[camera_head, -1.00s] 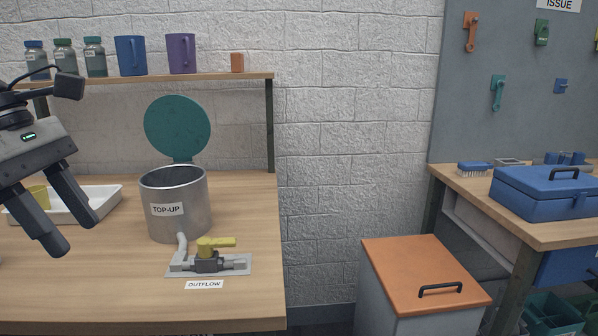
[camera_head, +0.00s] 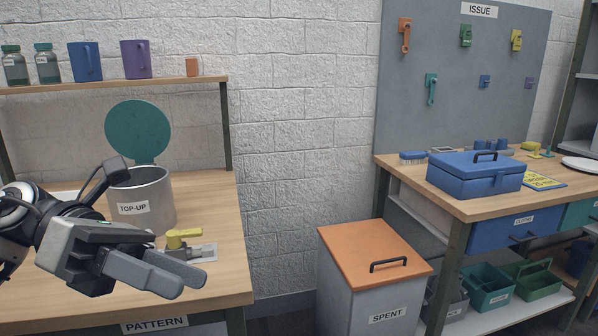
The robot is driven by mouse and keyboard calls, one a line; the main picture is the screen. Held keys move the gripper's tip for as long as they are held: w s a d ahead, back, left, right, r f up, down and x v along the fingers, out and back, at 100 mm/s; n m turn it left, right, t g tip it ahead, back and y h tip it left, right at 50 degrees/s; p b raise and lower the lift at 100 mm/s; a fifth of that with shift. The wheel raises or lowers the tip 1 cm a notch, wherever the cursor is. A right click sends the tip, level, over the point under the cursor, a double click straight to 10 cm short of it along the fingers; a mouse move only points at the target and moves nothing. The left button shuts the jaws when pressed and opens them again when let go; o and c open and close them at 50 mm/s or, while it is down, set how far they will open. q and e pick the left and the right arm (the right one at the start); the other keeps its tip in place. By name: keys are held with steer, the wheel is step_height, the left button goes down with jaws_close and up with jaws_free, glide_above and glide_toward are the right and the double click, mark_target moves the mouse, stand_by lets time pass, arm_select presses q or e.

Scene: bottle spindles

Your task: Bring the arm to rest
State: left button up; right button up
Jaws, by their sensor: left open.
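My left gripper (camera_head: 172,279) comes in from the left in the head view. It hangs over the front of the left wooden table (camera_head: 225,265), with its fingers pointing right and slightly down. It is open and nothing shows between its fingers. It is in front of the metal TOP-UP pot (camera_head: 155,198) and partly hides the yellow-handled valve (camera_head: 182,236) and the plate beneath it. My right gripper is not in view.
The pot's round green lid (camera_head: 138,131) stands open. A shelf (camera_head: 120,86) above holds bottles and mugs. To the right stand a SPENT bin (camera_head: 365,290) with an orange lid (camera_head: 372,252) and a bench with a blue toolbox (camera_head: 475,175).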

arm_select(q)
steer(key=w+d+n+t+h, duration=0.3)
steer(key=d+n+t+h, duration=0.15)
steer(key=n+h, duration=0.35)
steer(key=w+a+f+n+t+y+p, duration=0.15)
steer(key=f+n+t+y, duration=0.55)
steer(key=n, duration=0.7)
steer(key=w+a+f+n+t+y+p, duration=0.1)
steer(key=w+a+f+n+t+y, duration=0.15)
steer(key=f+n+t+y, duration=0.65)
steer(key=s+f+n+g+y, duration=0.2)
steer(key=s+f+n+g, duration=0.1)
steer(key=s+f+n, duration=0.3)
steer(key=s+f+n+g+y, duration=0.1)
steer(key=s+f+n+g, duration=0.3)
steer(key=f+n, duration=0.6)
steer(key=shift+s+d+f+y, duration=0.2)
steer(key=shift+s+f+y, duration=0.2)
steer(key=shift+s+f, duration=0.55)
